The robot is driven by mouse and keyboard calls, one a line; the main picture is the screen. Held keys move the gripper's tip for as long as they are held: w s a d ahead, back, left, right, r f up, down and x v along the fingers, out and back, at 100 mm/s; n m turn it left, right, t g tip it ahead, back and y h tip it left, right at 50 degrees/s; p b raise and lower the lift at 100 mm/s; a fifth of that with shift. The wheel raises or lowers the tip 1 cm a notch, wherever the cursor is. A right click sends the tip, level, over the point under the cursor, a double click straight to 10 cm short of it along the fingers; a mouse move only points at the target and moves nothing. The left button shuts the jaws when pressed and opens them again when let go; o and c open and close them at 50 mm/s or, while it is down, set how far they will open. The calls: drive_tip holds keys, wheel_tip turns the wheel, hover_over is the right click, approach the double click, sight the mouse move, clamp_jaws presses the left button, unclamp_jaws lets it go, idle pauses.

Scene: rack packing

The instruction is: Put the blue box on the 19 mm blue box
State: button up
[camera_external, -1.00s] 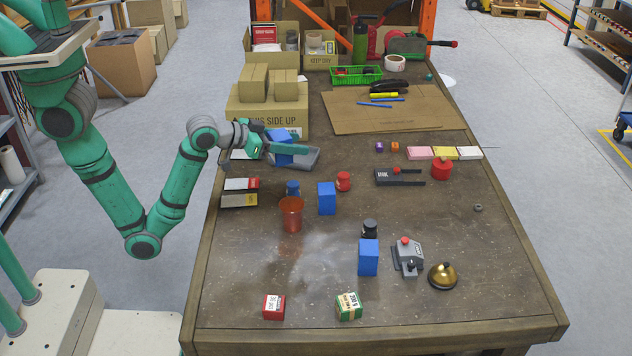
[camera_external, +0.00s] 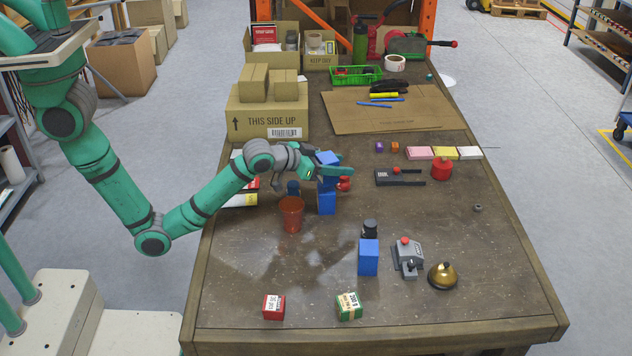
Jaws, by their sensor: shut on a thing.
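My gripper (camera_external: 333,170) is shut on a blue box (camera_external: 327,157), whose upper part shows above the fingers. It is at the middle-left of the table, over a standing blue box (camera_external: 327,204). The fingers cover the space between the two boxes, so I cannot tell whether they touch. Another blue box (camera_external: 368,257) stands upright nearer the front. I cannot tell from the view which box is the 19 mm one.
A red-orange cup (camera_external: 291,214) and a small blue item (camera_external: 293,187) stand left of the lower box. A red item (camera_external: 344,184) is close on its right, partly hidden. A black-topped jar (camera_external: 370,228), a grey device (camera_external: 408,257) and a brass bell (camera_external: 443,276) stand nearer the front.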

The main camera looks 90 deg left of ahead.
drive_tip(key=shift+f, duration=1.45)
drive_tip(key=shift+f, duration=0.15)
drive_tip(key=o, duration=1.1)
drive_tip(key=v, duration=1.2)
drive_tip(key=shift+d, duration=0.1)
